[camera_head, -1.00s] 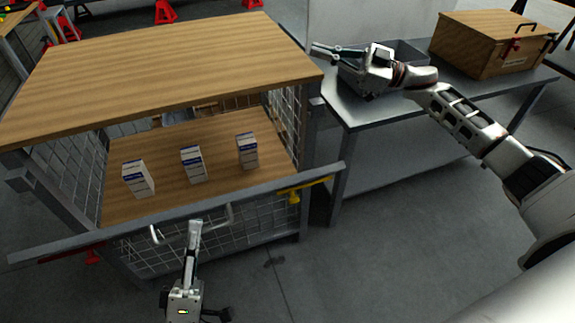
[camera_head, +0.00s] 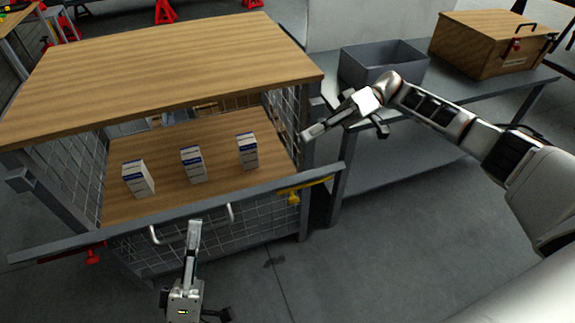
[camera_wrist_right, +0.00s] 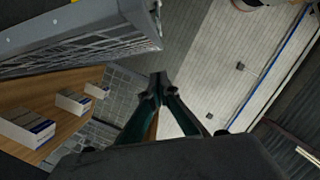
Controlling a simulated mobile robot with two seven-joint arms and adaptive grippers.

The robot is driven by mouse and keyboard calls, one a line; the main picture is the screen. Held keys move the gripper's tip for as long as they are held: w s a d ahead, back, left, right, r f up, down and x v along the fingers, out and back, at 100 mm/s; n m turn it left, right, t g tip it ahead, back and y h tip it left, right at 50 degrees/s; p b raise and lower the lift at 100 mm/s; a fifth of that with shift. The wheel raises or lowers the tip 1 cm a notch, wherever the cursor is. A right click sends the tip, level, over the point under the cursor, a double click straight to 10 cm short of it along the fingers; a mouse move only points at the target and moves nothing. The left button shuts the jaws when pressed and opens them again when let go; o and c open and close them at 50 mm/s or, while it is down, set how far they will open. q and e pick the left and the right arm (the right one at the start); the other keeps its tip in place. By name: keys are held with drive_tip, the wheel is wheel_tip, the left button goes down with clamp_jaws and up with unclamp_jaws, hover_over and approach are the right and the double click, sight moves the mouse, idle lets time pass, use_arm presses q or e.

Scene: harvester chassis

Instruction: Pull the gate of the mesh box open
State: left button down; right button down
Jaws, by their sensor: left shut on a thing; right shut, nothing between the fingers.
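The mesh box has a wooden top (camera_head: 170,70) and mesh sides. Its gate (camera_head: 265,217) is a low mesh panel at the front under a long grey rail (camera_head: 110,232). A U-shaped metal handle (camera_head: 231,212) sticks out from the gate. My left gripper (camera_head: 194,228) is shut on the handle at its middle; the fingers hide that part of the bar. My right gripper (camera_head: 307,135) is shut and empty near the box's right front corner. Its closed fingertips also show in the right wrist view (camera_wrist_right: 157,80), apart from the mesh frame.
Several small white-and-blue cartons (camera_head: 193,164) stand on the wooden shelf inside. A yellow latch piece (camera_head: 300,190) sits at the rail's right end. To the right, a grey table (camera_head: 455,95) carries a grey bin (camera_head: 385,65) and a wooden chest (camera_head: 492,43). The floor in front is clear.

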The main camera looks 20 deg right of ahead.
drive_tip(key=x, duration=0.8)
drive_tip(key=shift+s+f, duration=0.15)
drive_tip(key=shift+s+d+f, duration=0.1)
drive_tip(key=shift+s+f, duration=0.6)
drive_tip(key=shift+s, duration=0.25)
drive_tip(key=shift+s+f, duration=0.3)
drive_tip(key=shift+s, duration=0.15)
drive_tip(key=shift+s, duration=0.1)
